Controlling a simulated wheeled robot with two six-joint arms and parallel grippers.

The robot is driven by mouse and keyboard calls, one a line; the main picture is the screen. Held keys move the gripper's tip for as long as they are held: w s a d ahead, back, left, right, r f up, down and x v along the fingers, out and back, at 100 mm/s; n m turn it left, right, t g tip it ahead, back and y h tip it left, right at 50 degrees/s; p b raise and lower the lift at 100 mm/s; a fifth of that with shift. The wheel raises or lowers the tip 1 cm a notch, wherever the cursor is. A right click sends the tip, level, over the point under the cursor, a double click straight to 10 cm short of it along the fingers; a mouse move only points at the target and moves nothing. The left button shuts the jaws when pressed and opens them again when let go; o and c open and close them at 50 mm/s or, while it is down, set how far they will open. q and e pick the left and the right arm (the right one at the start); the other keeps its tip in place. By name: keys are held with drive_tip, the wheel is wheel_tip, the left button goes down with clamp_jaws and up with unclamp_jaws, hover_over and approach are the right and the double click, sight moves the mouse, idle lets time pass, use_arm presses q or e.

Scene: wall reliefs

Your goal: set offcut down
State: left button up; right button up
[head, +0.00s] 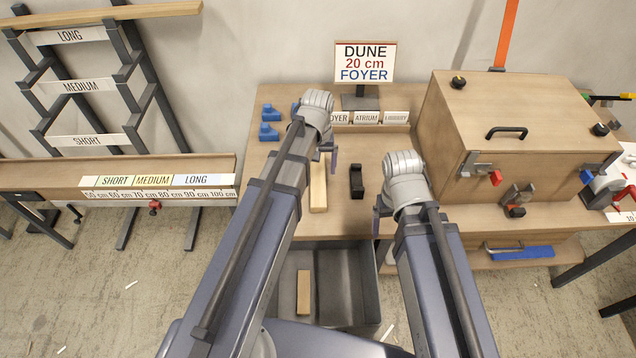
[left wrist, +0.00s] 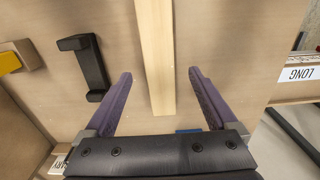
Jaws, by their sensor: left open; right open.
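A pale wooden offcut (head: 318,190) lies on the workbench, partly hidden behind my left arm in the head view. In the left wrist view the offcut (left wrist: 156,50) runs between the two fingers, with a gap on each side. My left gripper (head: 328,160) is open over it and touches neither side; its fingers also show in the left wrist view (left wrist: 160,74). My right gripper (head: 379,212) is open and empty near the bench's front edge, right of the offcut. Another wooden piece (head: 303,293) lies in the grey bin (head: 365,285) below the bench.
A black bracket-shaped piece (head: 356,182) lies right of the offcut. Blue pieces (head: 269,131) sit at the bench's back left. A sign (head: 365,62) reads DUNE 20 cm FOYER. A large wooden box (head: 520,135) fills the right. A labelled rack (head: 80,85) stands left.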

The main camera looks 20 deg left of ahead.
sight(318, 178)
use_arm(q)
drive_tip(key=f+b, duration=0.4)
drive_tip(key=f, duration=0.1)
drive_tip(key=shift+w, duration=0.2)
drive_tip(key=shift+r, duration=0.1)
clamp_jaws()
idle(0.5)
